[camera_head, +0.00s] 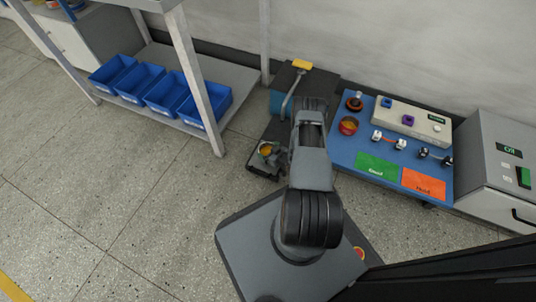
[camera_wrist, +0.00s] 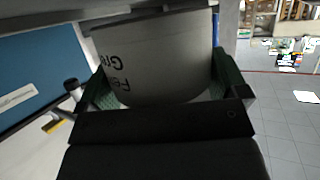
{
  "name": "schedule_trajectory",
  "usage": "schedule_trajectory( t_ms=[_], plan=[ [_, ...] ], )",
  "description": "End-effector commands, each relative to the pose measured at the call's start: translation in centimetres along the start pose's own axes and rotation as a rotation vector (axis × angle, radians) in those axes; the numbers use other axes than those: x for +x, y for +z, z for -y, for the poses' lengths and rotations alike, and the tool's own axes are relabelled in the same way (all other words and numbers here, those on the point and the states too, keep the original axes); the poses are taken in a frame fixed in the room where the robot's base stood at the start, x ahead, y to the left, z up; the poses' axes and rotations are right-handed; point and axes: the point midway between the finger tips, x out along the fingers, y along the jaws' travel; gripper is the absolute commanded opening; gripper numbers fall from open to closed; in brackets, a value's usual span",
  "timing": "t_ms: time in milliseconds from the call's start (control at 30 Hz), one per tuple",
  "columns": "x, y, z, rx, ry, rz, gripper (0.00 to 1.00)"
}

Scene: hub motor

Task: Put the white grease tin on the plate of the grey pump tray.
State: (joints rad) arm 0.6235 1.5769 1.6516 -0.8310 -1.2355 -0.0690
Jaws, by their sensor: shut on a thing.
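The white grease tin (camera_wrist: 160,50) fills the middle of the wrist view, with dark lettering upside down on its side. My gripper (camera_wrist: 162,84) is shut on it, one green-padded finger at each side. The tin's far end is cut off by the dark edge above. In the head view my arm hides the gripper and the tin. I cannot clearly pick out the grey pump tray or its plate. A small dark unit with a yellow-orange part (camera_head: 266,152) sits low, just left of my arm, and may belong to it.
A blue workbench (camera_head: 345,158) with green and orange mats and small parts lies right of my arm. A grey cabinet (camera_head: 497,165) stands further right. Blue bins (camera_head: 165,93) line a low shelf at left. A yellow-topped handle (camera_head: 301,65) rises behind my arm. The left floor is clear.

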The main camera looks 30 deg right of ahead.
Motion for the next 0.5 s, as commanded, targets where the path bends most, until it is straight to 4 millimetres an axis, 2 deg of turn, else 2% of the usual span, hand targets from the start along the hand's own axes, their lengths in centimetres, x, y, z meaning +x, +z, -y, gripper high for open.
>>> schedule_trajectory(
  t_ms=[33,100,500],
  plan=[
    [0.5,1.26,-0.08,0.0,0.002,-0.001,0.65],
    [0.74,1.72,-0.1,-0.001,0.002,-0.002,0.65],
    [0.7,1.83,-0.12,0.001,0.003,-0.001,0.65]
  ],
)
